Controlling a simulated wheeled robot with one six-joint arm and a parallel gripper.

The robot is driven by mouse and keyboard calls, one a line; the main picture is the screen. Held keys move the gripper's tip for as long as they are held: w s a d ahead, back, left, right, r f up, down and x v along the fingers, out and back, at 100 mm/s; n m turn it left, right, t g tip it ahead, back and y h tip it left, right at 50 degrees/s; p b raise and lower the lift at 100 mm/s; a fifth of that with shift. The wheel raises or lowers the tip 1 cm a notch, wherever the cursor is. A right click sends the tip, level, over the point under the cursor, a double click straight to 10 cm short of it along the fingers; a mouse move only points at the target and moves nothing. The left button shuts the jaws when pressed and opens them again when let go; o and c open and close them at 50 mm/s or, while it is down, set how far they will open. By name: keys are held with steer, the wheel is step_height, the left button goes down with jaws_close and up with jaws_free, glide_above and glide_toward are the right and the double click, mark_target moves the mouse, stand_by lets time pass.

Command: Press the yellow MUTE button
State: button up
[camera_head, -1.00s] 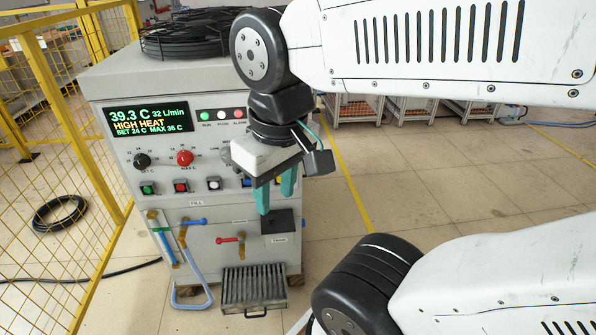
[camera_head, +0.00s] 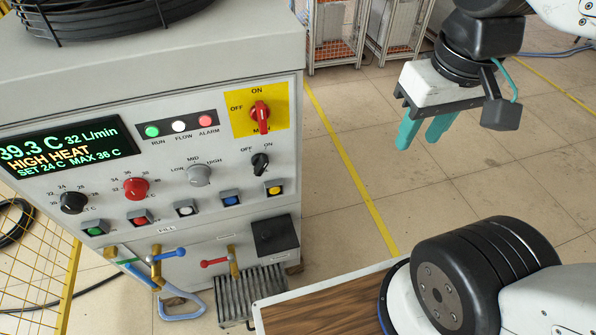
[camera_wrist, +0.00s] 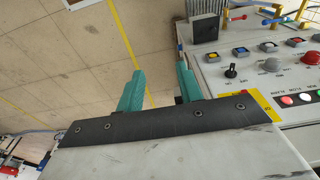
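The yellow button (camera_head: 275,188) is at the right end of the button row on the grey panel, below a black OFF/ON knob. In the wrist view the yellow button (camera_wrist: 239,51) is to the right of the fingers, beside the black knob. Its label is too small to read. My gripper (camera_head: 419,142) is in the air to the right of the cabinet, well apart from the button. Its two teal fingers also show in the wrist view (camera_wrist: 160,72), with a gap between them and nothing held.
The heater cabinet (camera_head: 150,60) has a blue button (camera_head: 231,198) beside the yellow one. A red main switch (camera_head: 260,112) is above. A black box (camera_head: 275,235) and valve handles are below. A wooden-topped surface (camera_head: 335,305) is at the front. The floor right of the cabinet is clear.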

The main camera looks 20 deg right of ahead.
steer(key=shift+w+d, duration=0.2)
jaws_close()
stand_by(1.6)
